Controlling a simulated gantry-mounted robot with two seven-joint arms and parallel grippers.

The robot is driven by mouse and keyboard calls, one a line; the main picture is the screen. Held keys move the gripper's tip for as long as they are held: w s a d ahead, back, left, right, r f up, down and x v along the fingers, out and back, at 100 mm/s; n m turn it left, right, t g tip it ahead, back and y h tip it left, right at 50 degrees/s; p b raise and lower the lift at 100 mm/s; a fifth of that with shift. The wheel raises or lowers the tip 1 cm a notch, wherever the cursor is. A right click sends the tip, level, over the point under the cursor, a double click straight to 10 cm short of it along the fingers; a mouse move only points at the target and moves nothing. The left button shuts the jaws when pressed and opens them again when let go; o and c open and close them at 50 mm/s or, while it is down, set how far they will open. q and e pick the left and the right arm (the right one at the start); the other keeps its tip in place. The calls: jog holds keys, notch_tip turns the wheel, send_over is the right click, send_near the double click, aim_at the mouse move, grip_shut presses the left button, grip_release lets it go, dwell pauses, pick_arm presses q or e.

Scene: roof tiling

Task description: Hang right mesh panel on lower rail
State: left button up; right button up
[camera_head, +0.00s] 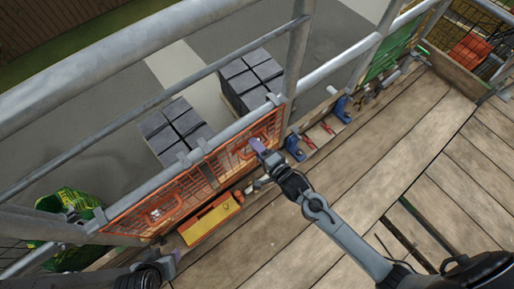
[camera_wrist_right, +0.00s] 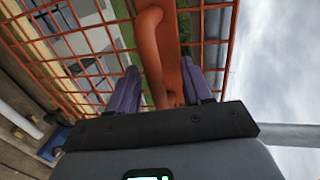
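Orange mesh stands along the lower rail (camera_head: 320,72) in the head view and looks like two panels side by side. The right mesh panel (camera_head: 232,158) reaches the upright post, and grey clips show along its top near the rail. I cannot tell whether they are seated. My right gripper (camera_head: 260,147) is at its upper right part. In the right wrist view its purple fingers (camera_wrist_right: 158,85) stand apart on either side of an orange handle (camera_wrist_right: 152,50), with a slim gap at the left finger. The left mesh panel (camera_head: 150,210) is nearer the left. My left gripper (camera_head: 175,257) shows only partly at its foot.
A yellow toolbox (camera_head: 210,219) lies on the plank deck (camera_head: 300,235) below the panels. Blue clamps (camera_head: 294,148) and red-handled tools stand at the toe board to the right. Dark tile stacks (camera_head: 250,80) lie beyond the rail. An opening in the deck (camera_head: 415,235) is at right.

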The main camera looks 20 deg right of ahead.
jog(key=shift+f, duration=0.15)
jog(key=shift+s, duration=0.15)
jog(key=shift+s+d+r, duration=0.1)
jog(key=shift+s+r, duration=0.1)
jog(key=shift+s, duration=0.05)
jog(key=p+v, duration=0.5)
jog(key=v, duration=0.5)
notch_tip(320, 180, up, 21)
jog(key=d+n+g+h+p, duration=0.1)
jog(key=n+g+h+p, duration=0.15)
jog(key=p, duration=1.15)
jog(key=s+d+r+n+g+h+p, duration=0.15)
jog(key=s+d+n+g, duration=0.25)
jog(key=s+n+g, duration=0.7)
notch_tip(320, 180, up, 38)
jog(key=n+t+p, duration=0.2)
jog(key=n+p, duration=0.1)
jog(key=p, duration=3.5)
jog(key=shift+s+a, duration=0.3)
jog(key=shift+s, duration=0.05)
